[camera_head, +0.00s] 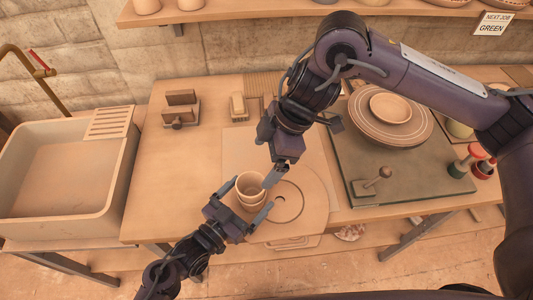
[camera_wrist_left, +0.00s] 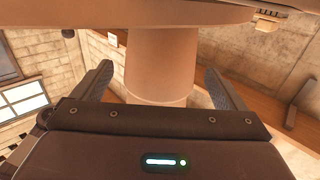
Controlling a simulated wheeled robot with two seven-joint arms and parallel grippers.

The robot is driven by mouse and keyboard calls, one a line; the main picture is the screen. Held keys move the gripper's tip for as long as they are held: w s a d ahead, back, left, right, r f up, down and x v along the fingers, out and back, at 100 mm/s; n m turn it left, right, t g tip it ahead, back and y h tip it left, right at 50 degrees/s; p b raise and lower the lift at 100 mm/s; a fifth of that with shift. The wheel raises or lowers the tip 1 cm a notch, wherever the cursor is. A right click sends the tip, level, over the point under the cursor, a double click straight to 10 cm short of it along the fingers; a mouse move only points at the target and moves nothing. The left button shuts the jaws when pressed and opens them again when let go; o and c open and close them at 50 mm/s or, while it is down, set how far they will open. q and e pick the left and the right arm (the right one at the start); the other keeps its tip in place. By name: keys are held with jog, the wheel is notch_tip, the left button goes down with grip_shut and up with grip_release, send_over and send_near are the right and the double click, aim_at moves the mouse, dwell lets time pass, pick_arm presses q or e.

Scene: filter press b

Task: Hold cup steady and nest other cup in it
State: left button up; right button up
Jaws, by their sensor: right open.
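Two clay-coloured cups stand as one upright stack on the table. The upper cup (camera_head: 250,181) sits in the lower cup (camera_head: 247,204), with its rim standing above the lower rim. In the left wrist view the stack (camera_wrist_left: 160,62) appears inverted between the fingers. My left gripper (camera_head: 244,199) is open, one finger on each side of the stack, with gaps visible in the left wrist view (camera_wrist_left: 160,88). My right gripper (camera_head: 273,177) is open and empty just right of the upper cup, pointing down. How deep the upper cup sits is hidden.
A round board (camera_head: 308,197) lies beneath and right of the cups. A dark slab (camera_head: 365,160) with a turntable and bowl (camera_head: 390,108) is at the right. A sink (camera_head: 62,180) stands left. Wooden blocks (camera_head: 181,106) lie at the back. The left tabletop (camera_head: 165,190) is clear.

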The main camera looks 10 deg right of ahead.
pick_arm(q)
jog(key=shift+s, duration=0.1)
jog(key=v, duration=1.2)
jog(key=shift+a, duration=0.1)
